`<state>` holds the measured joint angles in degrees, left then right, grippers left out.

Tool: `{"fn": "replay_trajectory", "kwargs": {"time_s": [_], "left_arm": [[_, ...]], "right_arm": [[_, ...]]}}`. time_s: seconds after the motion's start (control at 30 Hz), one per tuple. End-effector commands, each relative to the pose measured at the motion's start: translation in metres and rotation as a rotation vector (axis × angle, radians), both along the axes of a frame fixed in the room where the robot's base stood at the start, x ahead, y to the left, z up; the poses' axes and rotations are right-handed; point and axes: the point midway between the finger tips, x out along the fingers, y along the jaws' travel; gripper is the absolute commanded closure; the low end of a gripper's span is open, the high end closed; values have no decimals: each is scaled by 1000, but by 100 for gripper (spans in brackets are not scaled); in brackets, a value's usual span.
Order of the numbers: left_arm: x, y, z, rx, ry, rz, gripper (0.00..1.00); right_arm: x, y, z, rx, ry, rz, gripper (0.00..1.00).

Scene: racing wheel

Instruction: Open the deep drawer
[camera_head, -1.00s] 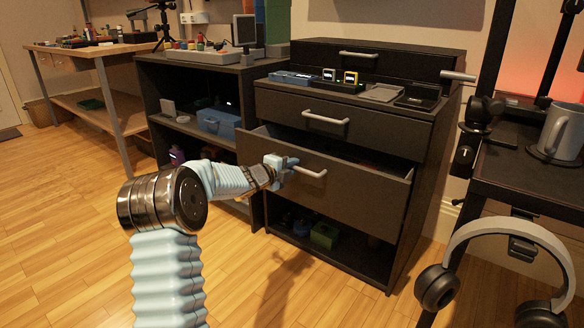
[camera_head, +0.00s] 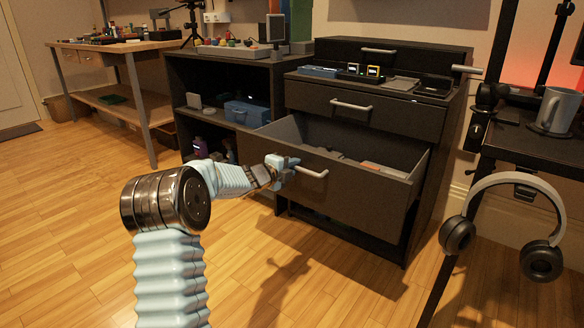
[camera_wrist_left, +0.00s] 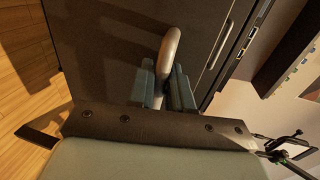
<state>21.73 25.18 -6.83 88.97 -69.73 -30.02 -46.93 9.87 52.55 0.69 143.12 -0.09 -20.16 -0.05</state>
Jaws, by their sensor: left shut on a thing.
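The deep drawer (camera_head: 340,190) of the dark cabinet is pulled well out, and its inside shows with several pale and orange items in it. Its front carries a metal bar handle (camera_head: 312,172). My left gripper (camera_head: 287,165) is at the left end of this handle. In the left wrist view the handle (camera_wrist_left: 170,48) passes between the two fingers (camera_wrist_left: 163,85), which are shut on it. My right gripper is in neither view.
A shallower drawer (camera_head: 370,115) above is shut. A dark shelf unit (camera_head: 190,75) stands to the left, and a wooden workbench (camera_head: 120,50) beyond it. Headphones (camera_head: 515,180) hang by a dark desk at right. The wooden floor before the cabinet is clear.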

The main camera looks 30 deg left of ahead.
Motion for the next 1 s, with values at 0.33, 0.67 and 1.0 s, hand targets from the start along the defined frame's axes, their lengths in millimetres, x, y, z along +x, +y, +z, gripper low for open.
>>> {"fn": "replay_trajectory", "kwargs": {"time_s": [0.33, 0.67, 1.0], "left_arm": [[0, 0, -1, 0, 1, 0, 100], [0, 0, 0, 0, 1, 0, 65], [-15, 2, 4, -1, -1, 1, 65]], "right_arm": [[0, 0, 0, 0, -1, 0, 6], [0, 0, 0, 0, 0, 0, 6], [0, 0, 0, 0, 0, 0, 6]]}}
